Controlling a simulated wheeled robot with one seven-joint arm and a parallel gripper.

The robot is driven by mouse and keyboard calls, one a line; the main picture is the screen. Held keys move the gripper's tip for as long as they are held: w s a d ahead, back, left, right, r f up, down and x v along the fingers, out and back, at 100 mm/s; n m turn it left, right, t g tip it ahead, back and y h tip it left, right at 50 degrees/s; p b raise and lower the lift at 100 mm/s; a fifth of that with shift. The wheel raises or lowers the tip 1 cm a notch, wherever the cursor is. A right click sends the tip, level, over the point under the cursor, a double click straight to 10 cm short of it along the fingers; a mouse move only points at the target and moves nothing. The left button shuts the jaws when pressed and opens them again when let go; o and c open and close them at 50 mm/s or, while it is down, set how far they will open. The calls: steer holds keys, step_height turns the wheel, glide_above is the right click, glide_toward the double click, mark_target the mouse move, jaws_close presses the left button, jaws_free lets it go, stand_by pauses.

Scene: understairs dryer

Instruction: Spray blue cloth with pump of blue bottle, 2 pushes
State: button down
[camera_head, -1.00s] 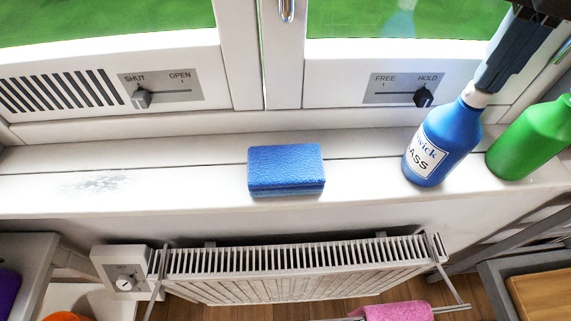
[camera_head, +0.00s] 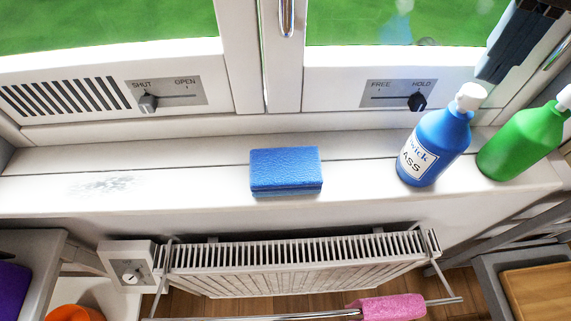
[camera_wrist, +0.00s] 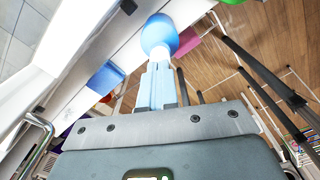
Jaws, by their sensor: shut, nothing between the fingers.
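The blue bottle (camera_head: 437,145) stands upright on the white sill at right, with a white pump head (camera_head: 470,97) on top and a label on its front. It also shows in the wrist view (camera_wrist: 160,35), just beyond my fingertips. A blue block-shaped piece (camera_head: 286,171), like a folded cloth or sponge, lies on the sill left of the bottle; it shows in the wrist view too (camera_wrist: 106,77). My gripper (camera_head: 488,76) is shut and empty, a little above the pump head and apart from it in the head view.
A green bottle (camera_head: 525,140) stands close to the right of the blue one. The window and its slider panels (camera_head: 395,95) rise behind the sill. A radiator (camera_head: 300,260) with a pink cloth (camera_head: 390,307) on its rail is below. The sill's left part is clear.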

steer(key=shift+f, duration=0.2)
steer(key=shift+f+b, duration=0.6)
steer(key=shift+f, duration=0.4)
steer(key=shift+r, duration=0.15)
steer(key=shift+r+p, duration=1.1)
steer(key=shift+p, duration=0.1)
step_height(320, 180, up, 2)
steer(key=shift+p, duration=0.8)
steer(key=shift+r, duration=2)
